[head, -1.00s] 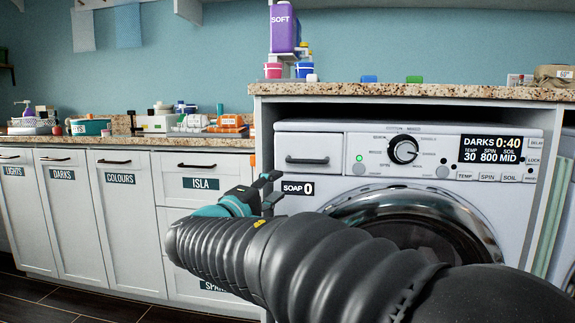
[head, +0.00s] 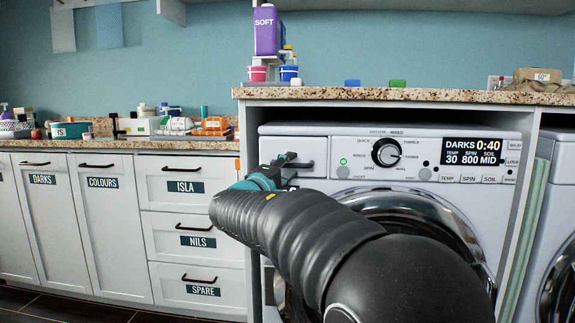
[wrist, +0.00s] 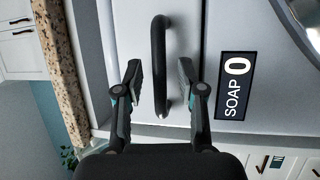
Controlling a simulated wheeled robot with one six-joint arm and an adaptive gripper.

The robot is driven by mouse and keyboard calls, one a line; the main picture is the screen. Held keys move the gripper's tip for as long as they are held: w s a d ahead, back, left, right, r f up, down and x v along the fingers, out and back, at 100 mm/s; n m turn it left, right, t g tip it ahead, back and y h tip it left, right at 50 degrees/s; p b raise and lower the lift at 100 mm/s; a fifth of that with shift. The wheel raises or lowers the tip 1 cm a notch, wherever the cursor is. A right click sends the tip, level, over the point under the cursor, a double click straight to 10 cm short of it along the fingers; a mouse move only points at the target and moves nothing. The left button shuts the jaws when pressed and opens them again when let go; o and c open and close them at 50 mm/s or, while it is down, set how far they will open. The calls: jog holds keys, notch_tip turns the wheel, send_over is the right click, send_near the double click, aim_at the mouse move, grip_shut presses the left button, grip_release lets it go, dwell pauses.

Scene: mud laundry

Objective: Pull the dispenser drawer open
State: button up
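The dispenser drawer (head: 270,149) is at the upper left of the white washing machine (head: 350,196), and my gripper partly covers it in the head view. In the wrist view its dark bar handle (wrist: 159,62) runs up and down the picture, and the drawer looks shut. My gripper (wrist: 158,80) is open, with one fingertip on each side of the handle's lower end and gaps between. In the head view my gripper (head: 287,163) is in front of the drawer.
A SOAP 0 label (wrist: 234,86) is beside the drawer. The granite counter (head: 400,96) is above the machine, with a purple SOFT bottle (head: 267,32) over it. Cabinet drawers (head: 190,188) stand to the left. The round door (head: 420,225) is below right, partly behind my arm.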

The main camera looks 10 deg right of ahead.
jog(key=shift+w+d+r, duration=0.1)
jog(key=shift+w+d, duration=0.25)
jog(key=shift+w, duration=0.05)
grip_shut()
